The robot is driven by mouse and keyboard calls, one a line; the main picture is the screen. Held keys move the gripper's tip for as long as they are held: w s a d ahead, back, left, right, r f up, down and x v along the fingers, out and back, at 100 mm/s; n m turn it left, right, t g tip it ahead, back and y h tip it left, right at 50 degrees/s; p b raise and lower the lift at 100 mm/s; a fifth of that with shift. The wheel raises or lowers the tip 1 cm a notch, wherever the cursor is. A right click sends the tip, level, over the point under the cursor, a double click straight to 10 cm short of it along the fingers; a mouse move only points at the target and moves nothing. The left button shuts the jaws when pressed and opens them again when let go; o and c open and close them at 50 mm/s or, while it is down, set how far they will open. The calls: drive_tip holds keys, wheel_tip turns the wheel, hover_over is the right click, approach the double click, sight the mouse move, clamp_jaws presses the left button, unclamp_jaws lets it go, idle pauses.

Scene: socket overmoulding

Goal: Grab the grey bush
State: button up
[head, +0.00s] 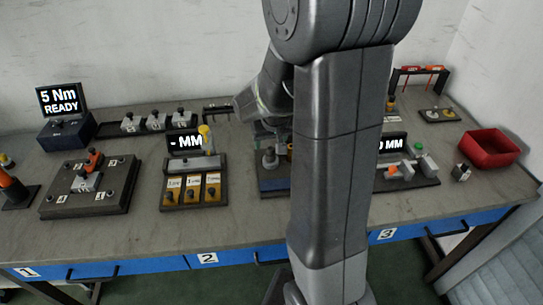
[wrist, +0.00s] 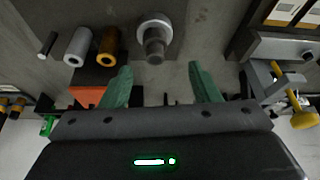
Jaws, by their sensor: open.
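My gripper (wrist: 158,70) is open in the wrist view, its two green fingers spread and nothing between them. A grey flanged piece with a round stem (wrist: 154,38) stands just beyond the fingertips, roughly centred on the gap. A grey hollow cylinder (wrist: 78,46), which looks like a bush, stands left of the fingers, next to a brass-coloured hollow cylinder (wrist: 107,44). I cannot tell for sure which grey piece is the bush. In the head view a grey piece (head: 269,159) shows on a dark block, with my arm hiding much of that area.
A dark pin (wrist: 46,44) stands beside the cylinders. The MM display station with a yellow knob (head: 205,131) is left of my arm. A fixture board (head: 120,195) lies farther left. A red bin (head: 489,148) is at the right. The bench front is clear.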

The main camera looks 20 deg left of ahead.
sight(271, 149)
drive_tip(key=shift+w+f, duration=0.2)
drive_tip(key=shift+f, duration=0.4)
drive_tip(key=x, duration=0.3)
drive_tip(key=shift+d+f, duration=0.1)
drive_tip(key=shift+d, duration=0.05)
drive_tip(key=shift+w+f, duration=0.3)
drive_tip(key=shift+f, duration=0.4)
drive_tip(key=c, duration=1.2)
drive_tip(key=shift+o, duration=0.2)
drive_tip(key=shift+r, duration=0.15)
